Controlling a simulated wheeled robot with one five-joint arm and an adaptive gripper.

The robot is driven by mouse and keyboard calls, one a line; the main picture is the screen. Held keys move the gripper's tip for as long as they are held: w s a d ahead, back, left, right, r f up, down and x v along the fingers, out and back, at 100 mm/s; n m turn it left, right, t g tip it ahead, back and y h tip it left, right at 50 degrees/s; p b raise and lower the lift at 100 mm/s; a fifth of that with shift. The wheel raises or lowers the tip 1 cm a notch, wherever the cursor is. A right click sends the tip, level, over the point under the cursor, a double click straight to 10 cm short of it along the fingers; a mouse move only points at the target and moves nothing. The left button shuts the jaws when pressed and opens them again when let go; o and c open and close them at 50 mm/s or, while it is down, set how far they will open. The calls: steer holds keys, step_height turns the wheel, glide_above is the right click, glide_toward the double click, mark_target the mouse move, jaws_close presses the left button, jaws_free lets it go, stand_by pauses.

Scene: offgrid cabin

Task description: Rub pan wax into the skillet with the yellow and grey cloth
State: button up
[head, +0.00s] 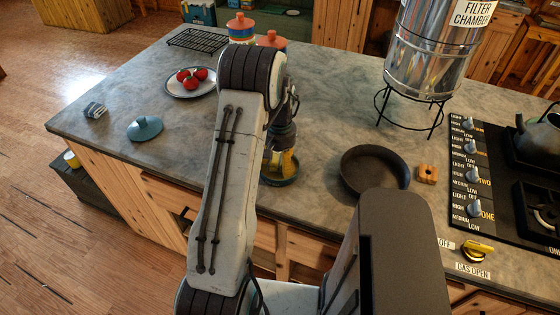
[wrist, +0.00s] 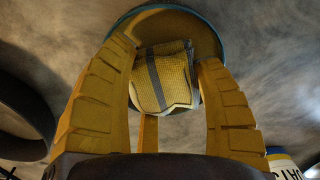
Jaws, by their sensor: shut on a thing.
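My gripper (wrist: 168,95) points down with its yellow fingers shut on the yellow cloth (wrist: 165,75) with a grey stripe. The cloth is folded into a pad. It is over a round, shallow, teal-rimmed tin (wrist: 215,35) with a brownish inside, likely the pan wax; I cannot tell whether cloth and wax touch. In the head view my gripper (head: 281,165) is at this tin (head: 280,182), partly hidden by my arm. The dark, empty-looking skillet (head: 375,168) lies to the right, near the counter's front edge. Its edge also shows at the left of the wrist view (wrist: 25,108).
A small orange-brown block (head: 427,174) sits between skillet and stove (head: 510,190). A metal filter chamber (head: 430,55) stands on a wire stand behind. A teal lid (head: 145,129), a grey-blue item (head: 95,109) and a plate (head: 191,94) of red fruit are at left.

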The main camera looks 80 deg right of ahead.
mark_target(280, 158)
steer(key=shift+a+f+b, duration=0.1)
steer(key=shift+f+b, duration=0.35)
stand_by(1.4)
steer(key=shift+r, duration=0.2)
stand_by(0.4)
steer(key=shift+r, duration=0.2)
steer(key=shift+r+p, duration=2.15)
steer(key=shift+r, duration=1.05)
